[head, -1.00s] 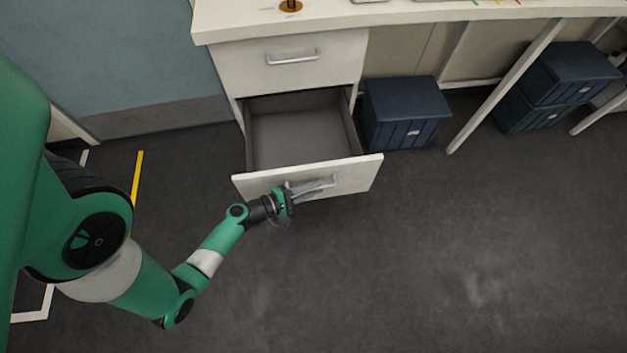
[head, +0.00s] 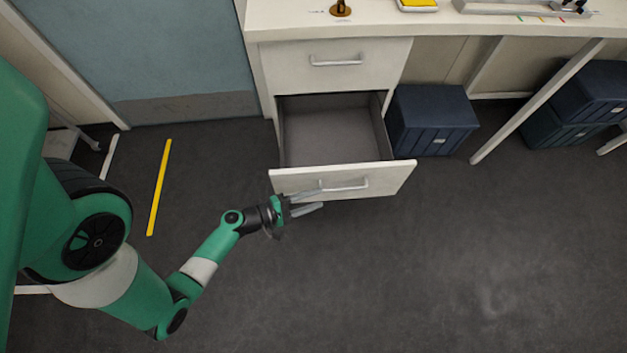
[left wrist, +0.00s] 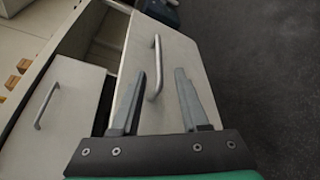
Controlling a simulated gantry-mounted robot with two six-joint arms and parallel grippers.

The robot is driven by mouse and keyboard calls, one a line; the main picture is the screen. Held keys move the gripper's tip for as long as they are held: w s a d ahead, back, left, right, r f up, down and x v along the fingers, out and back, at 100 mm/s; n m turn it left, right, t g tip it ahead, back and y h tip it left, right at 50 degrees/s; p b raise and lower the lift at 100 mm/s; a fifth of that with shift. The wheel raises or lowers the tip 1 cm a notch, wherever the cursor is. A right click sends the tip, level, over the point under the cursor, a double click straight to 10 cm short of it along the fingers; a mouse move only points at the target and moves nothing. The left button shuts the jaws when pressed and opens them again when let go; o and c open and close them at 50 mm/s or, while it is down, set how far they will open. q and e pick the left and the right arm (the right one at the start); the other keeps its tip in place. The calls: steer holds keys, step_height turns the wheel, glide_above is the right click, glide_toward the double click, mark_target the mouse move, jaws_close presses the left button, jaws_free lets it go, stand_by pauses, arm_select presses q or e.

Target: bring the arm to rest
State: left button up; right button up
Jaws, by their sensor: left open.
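My left gripper (head: 314,201) is open and empty, just in front of the pulled-out drawer. In the left wrist view its two grey fingers (left wrist: 160,76) point toward the drawer front (left wrist: 172,98), and the handle (left wrist: 155,68) appears between them. The drawer (head: 335,135) is open and looks empty. Its white front carries a grey bar handle (head: 345,186). In the head view the fingers overlap the drawer front's lower left part, near the handle's left end. I cannot tell whether they touch it. My right gripper is not in view.
A shut upper drawer (head: 337,66) sits above the open one, under the white bench top (head: 420,22). Dark blue boxes (head: 432,119) stand on the floor under the bench. A yellow floor line (head: 159,187) runs at the left. The floor in front is clear.

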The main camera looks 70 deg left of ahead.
arm_select(q)
steer(key=shift+s+r, duration=0.2)
steer(key=shift+s, duration=0.2)
steer(key=shift+w, duration=0.1)
